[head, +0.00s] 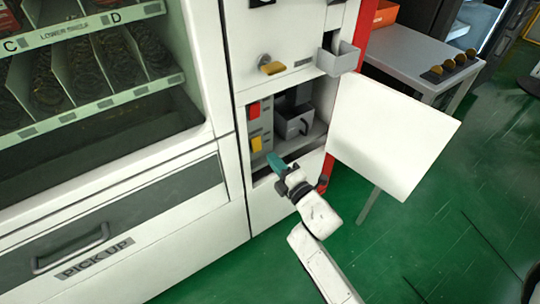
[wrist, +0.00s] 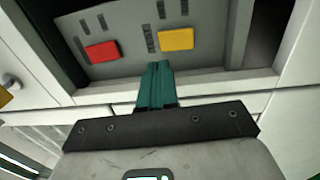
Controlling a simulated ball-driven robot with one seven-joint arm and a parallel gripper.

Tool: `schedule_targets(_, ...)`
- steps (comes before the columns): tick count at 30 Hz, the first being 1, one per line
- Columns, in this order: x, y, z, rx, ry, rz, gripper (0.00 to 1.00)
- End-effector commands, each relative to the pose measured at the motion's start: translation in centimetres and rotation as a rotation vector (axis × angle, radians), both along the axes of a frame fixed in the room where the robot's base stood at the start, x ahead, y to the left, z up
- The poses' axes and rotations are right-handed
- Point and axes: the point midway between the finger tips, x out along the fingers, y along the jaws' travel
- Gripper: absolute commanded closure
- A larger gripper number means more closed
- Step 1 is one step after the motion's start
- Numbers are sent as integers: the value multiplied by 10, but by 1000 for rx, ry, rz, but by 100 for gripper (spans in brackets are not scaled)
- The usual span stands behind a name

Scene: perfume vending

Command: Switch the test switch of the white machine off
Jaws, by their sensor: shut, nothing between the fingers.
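The white machine (head: 232,170) has a small open compartment, with its door (head: 390,135) swung out to the right. A grey panel inside at the left carries a red switch (head: 254,110) above a yellow switch (head: 256,144). In the wrist view the red switch (wrist: 102,51) and yellow switch (wrist: 176,39) lie beyond my fingers. My gripper (head: 273,160) has teal fingers, at the compartment's opening just below and right of the yellow switch. In the wrist view its fingers (wrist: 156,70) are shut and empty, and point towards the panel near the yellow switch.
A dark grey box with a handle (head: 293,124) sits inside the compartment, right of the panel. A yellow-orange knob (head: 272,66) and a grey tray (head: 340,58) stick out above. A grey table (head: 410,62) stands behind the door. Green floor lies open at the right.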

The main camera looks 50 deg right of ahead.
Motion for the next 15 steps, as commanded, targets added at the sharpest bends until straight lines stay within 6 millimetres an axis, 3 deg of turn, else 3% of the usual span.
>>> schedule_targets(9,-47,13,6,2,3,-1,100)
schedule_targets(15,-63,18,8,1,1,0,100)
